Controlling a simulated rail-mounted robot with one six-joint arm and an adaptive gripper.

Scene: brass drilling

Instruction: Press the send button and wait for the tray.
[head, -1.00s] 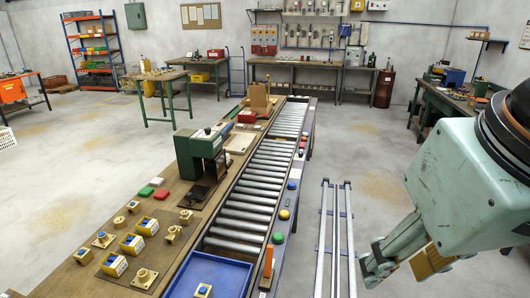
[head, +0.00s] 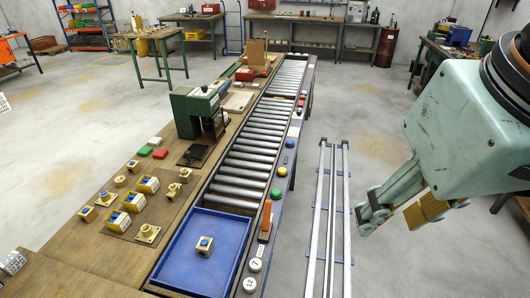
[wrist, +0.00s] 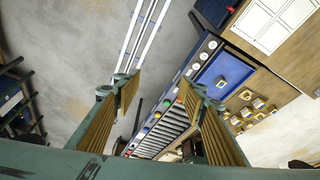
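A blue tray (head: 226,232) stands at the near end of the roller conveyor, with one small brass and blue part (head: 205,245) in it. The tray also shows in the wrist view (wrist: 218,66). Along the conveyor's right rail are a blue button (head: 289,143), a yellow button (head: 282,171), a green button (head: 276,193), an orange lever (head: 266,218) and white round buttons (head: 255,264). I cannot read which is the send button. My gripper (head: 400,215) is open and empty, right of the rail and apart from the buttons; its fingers frame the wrist view (wrist: 160,95).
A wooden bench (head: 60,270) along the conveyor's left carries several brass parts and yellow-blue blocks. A green machine (head: 197,112) stands beside the rollers (head: 240,165). Two pale floor rails (head: 345,240) run between conveyor and gripper. The floor around is mostly clear.

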